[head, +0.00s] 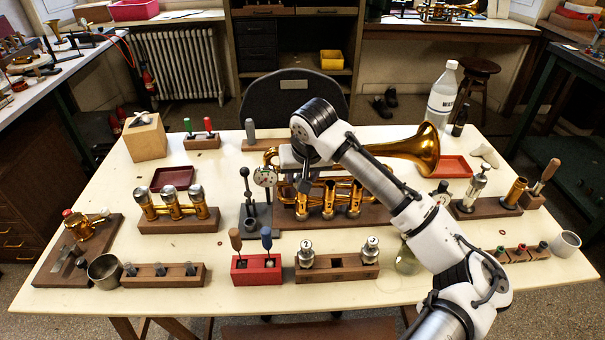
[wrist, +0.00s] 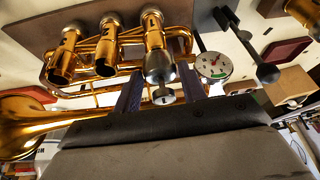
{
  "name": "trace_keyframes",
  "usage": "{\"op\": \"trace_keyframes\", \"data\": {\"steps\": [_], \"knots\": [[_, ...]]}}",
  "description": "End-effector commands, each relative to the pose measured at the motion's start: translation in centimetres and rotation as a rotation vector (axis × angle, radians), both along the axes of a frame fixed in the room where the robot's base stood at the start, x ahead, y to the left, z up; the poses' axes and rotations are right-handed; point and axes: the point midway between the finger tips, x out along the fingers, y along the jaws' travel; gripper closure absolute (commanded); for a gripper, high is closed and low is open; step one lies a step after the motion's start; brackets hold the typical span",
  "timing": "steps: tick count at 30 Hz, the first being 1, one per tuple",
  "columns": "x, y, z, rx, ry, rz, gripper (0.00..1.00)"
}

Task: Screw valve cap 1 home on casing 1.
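The brass horn (head: 412,150) lies on its stand at mid-table, with its row of casings upright. In the wrist view, casing 1 (wrist: 153,38) is the rightmost, marked 1. Casings 2 (wrist: 107,38) and 3 (wrist: 64,58) are beside it. Silver valve cap 1 (wrist: 160,73) is at the end of casing 1, with its button marked 1 (wrist: 164,97) between my fingers. The cap's thread and seating are hidden.
A dial gauge (wrist: 213,66) stands close to my right finger. A wooden block (head: 338,272) holds caps 2 (head: 306,256) and 3 (head: 370,248), with an empty middle. A red block (head: 257,272) with two handled tools stands left of it.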

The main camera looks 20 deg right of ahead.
Motion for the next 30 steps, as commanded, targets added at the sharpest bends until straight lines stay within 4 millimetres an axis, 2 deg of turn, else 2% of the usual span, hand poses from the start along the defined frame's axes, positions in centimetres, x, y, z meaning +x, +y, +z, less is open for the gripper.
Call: {"op": "trace_keyframes", "data": {"steps": [1, 6, 30], "knots": [[-0.01, 0.01, 0.02, 0.000, 0.000, 0.000, 0.66], [0.00, 0.01, 0.03, 0.000, 0.000, 0.000, 0.88], [-0.06, -0.06, -0.03, -0.047, -0.057, -0.001, 0.88]]}}
